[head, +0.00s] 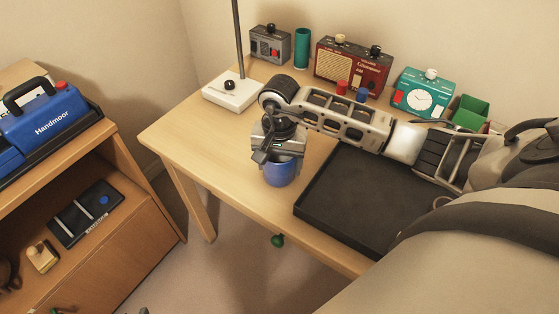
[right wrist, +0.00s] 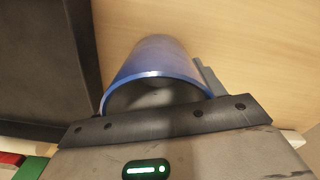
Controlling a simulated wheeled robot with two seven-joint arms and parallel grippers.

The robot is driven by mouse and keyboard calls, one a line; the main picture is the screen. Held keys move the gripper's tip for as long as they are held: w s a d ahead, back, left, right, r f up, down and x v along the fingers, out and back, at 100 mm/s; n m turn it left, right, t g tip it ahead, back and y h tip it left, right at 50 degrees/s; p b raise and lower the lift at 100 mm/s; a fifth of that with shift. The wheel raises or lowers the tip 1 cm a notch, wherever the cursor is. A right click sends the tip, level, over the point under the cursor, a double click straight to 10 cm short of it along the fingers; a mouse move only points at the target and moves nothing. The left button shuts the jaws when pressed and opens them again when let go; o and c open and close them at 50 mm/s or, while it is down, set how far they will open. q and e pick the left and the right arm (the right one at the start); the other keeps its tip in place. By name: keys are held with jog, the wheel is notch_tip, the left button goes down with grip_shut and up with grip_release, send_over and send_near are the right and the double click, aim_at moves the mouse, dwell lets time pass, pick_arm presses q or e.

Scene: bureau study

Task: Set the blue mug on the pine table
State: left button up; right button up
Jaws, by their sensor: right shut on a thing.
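The blue mug (head: 280,174) is below my right gripper (head: 277,155) in the head view, at the front part of the pine table (head: 225,140). My right gripper is shut on the mug near its rim. In the right wrist view the mug (right wrist: 158,58) shows its blue side and open rim, with pale wood behind it. I cannot tell whether the mug's base touches the tabletop or hangs just above it. My left gripper is not in view.
A black tray (head: 345,222) lies right of the mug. The tabletop left of the mug is clear. A wooden cabinet (head: 125,240) stands at the left.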

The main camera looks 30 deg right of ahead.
jog(key=shift+f, duration=0.1)
jog(key=o, duration=1.2)
notch_tip(320, 180, up, 12)
jog(key=shift+r+b, duration=0.15)
jog(key=shift+b, duration=0.35)
